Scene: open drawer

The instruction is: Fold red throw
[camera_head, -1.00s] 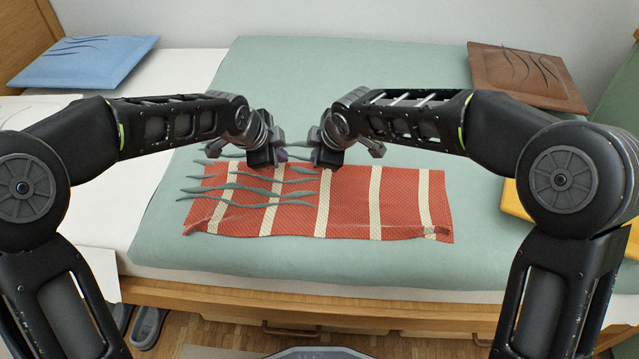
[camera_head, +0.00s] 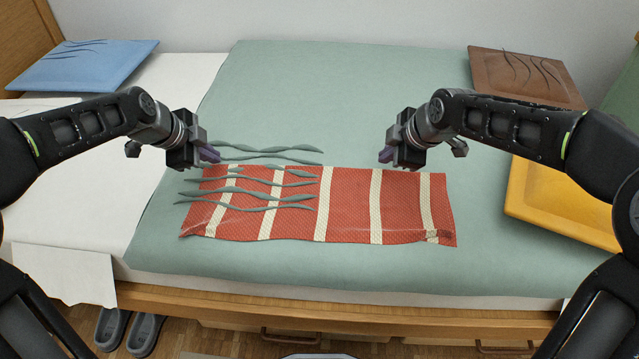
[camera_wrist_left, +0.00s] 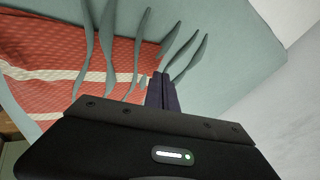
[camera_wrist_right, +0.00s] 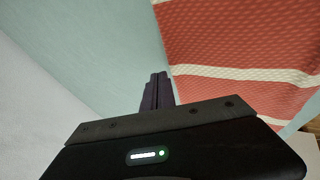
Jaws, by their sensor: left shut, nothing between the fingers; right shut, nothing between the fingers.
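The red throw (camera_head: 347,205) with cream stripes lies on the green bed cover, its front edge slightly rumpled. Green wavy strips show over its left part. It also shows in the left wrist view (camera_wrist_left: 40,50) and the right wrist view (camera_wrist_right: 245,35). My left gripper (camera_head: 213,155) is shut and empty above the throw's back left corner. Its closed fingers also show in the left wrist view (camera_wrist_left: 160,92). My right gripper (camera_head: 385,156) is shut and empty near the throw's back edge, right of its middle. Its closed fingers also show in the right wrist view (camera_wrist_right: 157,92).
A blue cushion (camera_head: 85,65) lies back left, a brown cushion (camera_head: 525,80) back right, and a yellow cushion (camera_head: 555,205) at the right. Slippers (camera_head: 145,332) stand on the floor at front left.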

